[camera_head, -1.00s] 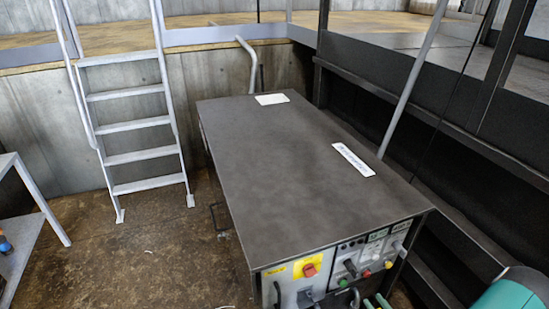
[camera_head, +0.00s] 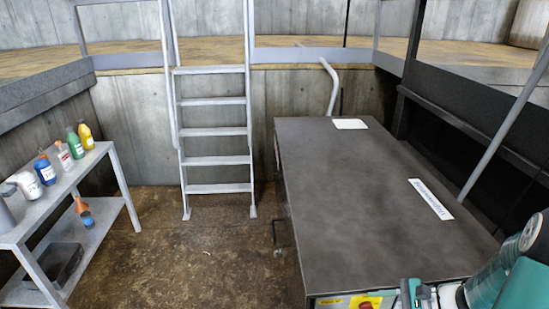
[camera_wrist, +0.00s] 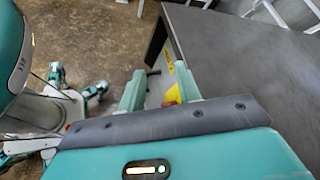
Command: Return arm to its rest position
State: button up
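My arm (camera_head: 505,270), teal with a white and black joint, shows at the lower right in the head view, in front of the control end of the dark machine cabinet (camera_head: 370,200). In the wrist view, my gripper (camera_wrist: 159,90) has its two teal fingers apart, with nothing seen between them but the background. The cabinet's dark top (camera_wrist: 240,60) and its yellow-marked control end with a red button (camera_wrist: 172,94) lie beyond the fingers. I cannot tell the exact gap between the fingers and the panel. Parts of my teal legs show at the left there.
A metal shelf (camera_head: 88,160) with several bottles stands at the left. A ladder (camera_head: 213,130) leans at the back wall. Dark railings and a slanted grey bar (camera_head: 505,125) border the right.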

jog(key=s+a+r+n+h, duration=0.5)
jog(key=r+n, duration=0.3)
jog(key=r, duration=0.2)
jog(key=s+a+r+n+h, duration=0.5)
jog(key=a+r+n+h, duration=0.1)
jog(key=r, duration=0.5)
jog(key=shift+s+a+n+t, duration=0.2)
jog(key=shift+a+n+t, duration=0.1)
jog(key=shift+a+n, duration=0.55)
jog(key=shift+d, duration=0.35)
